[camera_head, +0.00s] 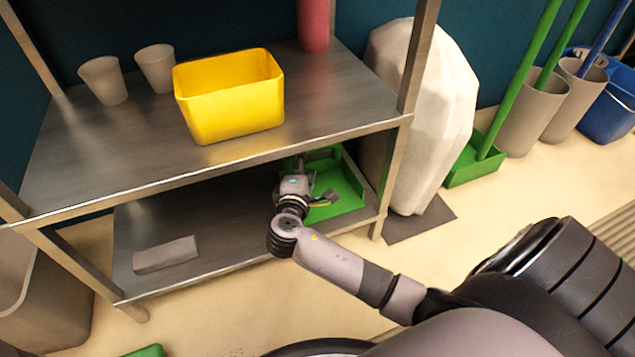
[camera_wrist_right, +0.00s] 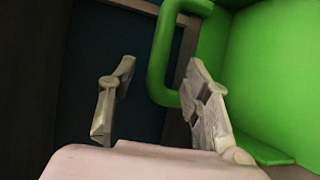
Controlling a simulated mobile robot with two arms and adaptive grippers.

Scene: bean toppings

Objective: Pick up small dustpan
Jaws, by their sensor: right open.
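The small green dustpan (camera_head: 343,184) sits on the lower shelf of the metal rack, at its right end. In the right wrist view its green handle (camera_wrist_right: 160,50) is a loop, and its broad pan (camera_wrist_right: 270,70) fills the right side. My right gripper (camera_head: 308,180) reaches in over the lower shelf at the dustpan's left side and hides part of it. In the wrist view the right gripper (camera_wrist_right: 160,100) is open, its two fingers apart. The handle's loop is beyond the fingertips, nearer the right finger. I cannot tell whether they touch. My left gripper is not in view.
The upper shelf (camera_head: 130,150) hangs above the right gripper, holding a yellow bin (camera_head: 230,105), two grey cups and a red cylinder (camera_head: 313,25). A grey block (camera_head: 165,254) lies on the lower shelf. A rack post (camera_head: 392,175) stands right of the dustpan, beside a white sack (camera_head: 435,120).

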